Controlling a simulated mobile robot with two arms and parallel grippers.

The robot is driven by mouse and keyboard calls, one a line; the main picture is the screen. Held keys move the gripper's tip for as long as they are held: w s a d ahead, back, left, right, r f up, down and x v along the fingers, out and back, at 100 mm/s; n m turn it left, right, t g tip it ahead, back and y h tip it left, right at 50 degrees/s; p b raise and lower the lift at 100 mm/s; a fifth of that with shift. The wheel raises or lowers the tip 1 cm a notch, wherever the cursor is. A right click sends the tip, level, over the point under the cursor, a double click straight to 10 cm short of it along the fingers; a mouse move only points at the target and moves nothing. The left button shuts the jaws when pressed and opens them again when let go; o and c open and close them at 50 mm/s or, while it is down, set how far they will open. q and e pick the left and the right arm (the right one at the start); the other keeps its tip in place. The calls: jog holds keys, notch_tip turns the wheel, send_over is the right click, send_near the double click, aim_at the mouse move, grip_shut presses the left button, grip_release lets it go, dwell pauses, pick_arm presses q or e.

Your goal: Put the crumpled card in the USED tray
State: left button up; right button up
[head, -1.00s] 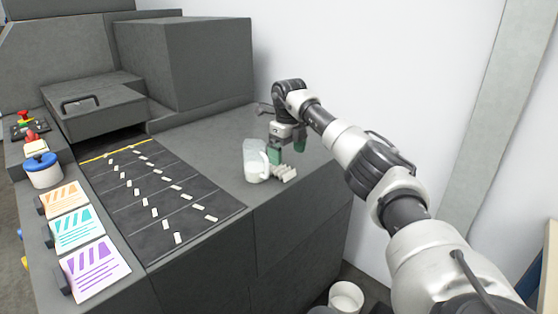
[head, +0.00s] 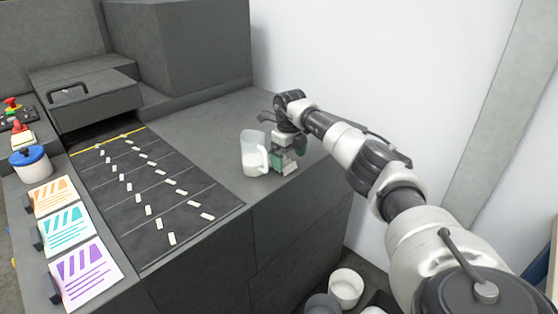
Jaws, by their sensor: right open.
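My right gripper (head: 284,162) is open and low over the right part of the grey machine top, just right of a clear jug. A small pale crumpled object (head: 291,169), possibly the crumpled card, lies at its fingertips, partly hidden by the gripper. I cannot tell whether the fingers touch it or are around it. No tray marked USED can be made out. My left gripper is not in view.
The clear jug (head: 252,158) with white contents stands close beside the gripper. A dark belt (head: 150,190) carries several small white pieces. Three coloured cards (head: 85,272) line the left edge. A white bin (head: 346,287) stands on the floor below.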

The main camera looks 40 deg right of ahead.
jog(key=shift+f, duration=1.35)
jog(key=shift+r, duration=0.1)
jog(key=c, duration=1.1)
jog(key=shift+o, duration=0.2)
